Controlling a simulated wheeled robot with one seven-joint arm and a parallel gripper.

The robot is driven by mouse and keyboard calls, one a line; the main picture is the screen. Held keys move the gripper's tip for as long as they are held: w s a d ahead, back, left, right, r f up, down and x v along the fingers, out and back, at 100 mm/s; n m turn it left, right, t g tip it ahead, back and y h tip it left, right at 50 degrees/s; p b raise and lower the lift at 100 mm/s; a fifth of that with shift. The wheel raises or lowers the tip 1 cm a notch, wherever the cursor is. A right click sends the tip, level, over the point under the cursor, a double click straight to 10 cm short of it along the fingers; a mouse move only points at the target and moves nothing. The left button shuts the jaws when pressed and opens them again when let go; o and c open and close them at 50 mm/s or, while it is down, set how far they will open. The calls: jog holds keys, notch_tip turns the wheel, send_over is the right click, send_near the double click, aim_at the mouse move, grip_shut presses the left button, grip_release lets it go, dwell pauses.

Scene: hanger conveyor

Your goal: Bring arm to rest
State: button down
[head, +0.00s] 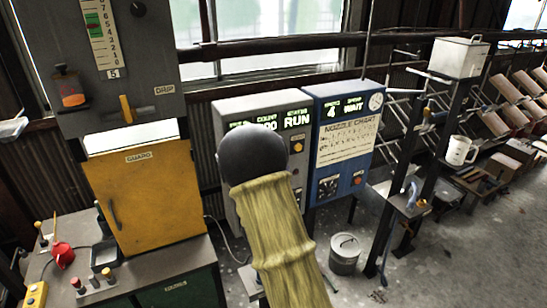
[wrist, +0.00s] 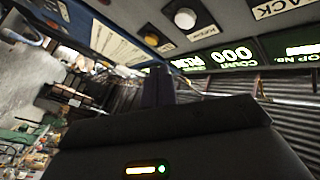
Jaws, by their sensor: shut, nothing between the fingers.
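My arm rises from the bottom middle of the head view in a ribbed yellow sleeve, with a dark rounded joint at its top. It stands in front of the grey control box (head: 262,105) and covers part of its front. My gripper is hidden in the head view. In the wrist view my gripper (wrist: 158,82) shows as a dark body with narrow dark fingers, shut and empty. The grey box's lit display (wrist: 222,58) appears upside down behind it, with a white button (wrist: 185,18) nearby. I cannot tell the exact gap between gripper and box.
A blue control box (head: 343,140) adjoins the grey one. A yellow guard door (head: 150,195) and cluttered bench stand left.

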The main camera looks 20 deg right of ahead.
dwell(0.7)
jog(key=s+a+f+n+g+y+b, duration=0.2)
jog(key=s+a+f+n+g+y, duration=0.3)
jog(key=a+f+n+y, duration=0.45)
jog(key=s+a+f+n+g+y, duration=0.1)
jog(key=s+a+n+g+y, duration=0.1)
jog(key=s, duration=0.8)
jog(key=s+a+f+n+g+y+b, duration=0.1)
jog(key=s+a+n+g, duration=0.3)
jog(key=s, duration=0.6)
jog(key=shift+a+g+y+b, duration=0.3)
jog(key=shift+a+g+y, duration=0.15)
jog(key=shift+a, duration=0.1)
jog(key=shift+w+n, duration=0.1)
jog(key=shift+n, duration=0.15)
dwell(3.0)
